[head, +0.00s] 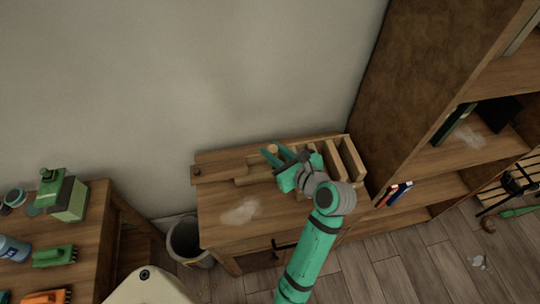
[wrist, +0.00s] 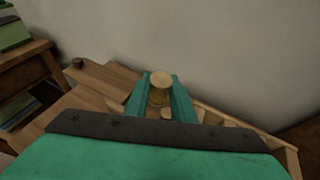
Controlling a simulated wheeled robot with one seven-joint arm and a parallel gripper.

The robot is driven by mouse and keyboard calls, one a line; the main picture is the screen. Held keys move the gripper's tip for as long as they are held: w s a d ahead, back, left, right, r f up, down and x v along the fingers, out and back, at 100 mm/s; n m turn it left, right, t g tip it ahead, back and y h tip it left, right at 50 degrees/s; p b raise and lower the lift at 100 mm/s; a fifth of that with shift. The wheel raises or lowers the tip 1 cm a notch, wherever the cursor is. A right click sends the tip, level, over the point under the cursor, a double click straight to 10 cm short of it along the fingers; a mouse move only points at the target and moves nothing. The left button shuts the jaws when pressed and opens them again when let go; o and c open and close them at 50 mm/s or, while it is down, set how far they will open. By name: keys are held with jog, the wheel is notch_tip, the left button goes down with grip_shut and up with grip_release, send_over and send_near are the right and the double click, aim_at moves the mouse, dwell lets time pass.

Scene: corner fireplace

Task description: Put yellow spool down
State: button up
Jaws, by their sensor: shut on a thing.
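My gripper (head: 275,155) is over the back of a wooden desk (head: 225,205), with its teal fingers pointing toward the wall. In the wrist view the yellow spool (wrist: 161,79) stands upright between the two fingers, with its pale round top showing. The gripper is shut on it. In the head view only the spool's top (head: 272,149) shows past the fingers. Its lower end is hidden, so I cannot tell whether it touches the desk.
A wooden rack with slots (head: 350,158) stands on the desk's right side, close to my gripper. A bookcase (head: 425,100) rises at right. A bin (head: 185,242) and another table (head: 95,235) with green things are at left. The desk's front left is clear except for a pale patch.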

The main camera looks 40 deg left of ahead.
jog(key=shift+w+a+f, duration=0.4)
jog(key=shift+a+f, duration=0.1)
jog(key=shift+f, duration=0.8)
jog(key=shift+w+a+f, duration=0.45)
jog(key=shift+f, duration=0.8)
jog(key=shift+w+a+f, duration=0.4)
jog(key=shift+a+f, duration=0.1)
jog(key=shift+f, duration=0.8)
jog(key=shift+s+f, duration=0.1)
jog(key=shift+f, duration=0.6)
jog(key=o, duration=1)
jog(key=shift+d+f, duration=0.1)
jog(key=shift+f, duration=0.1)
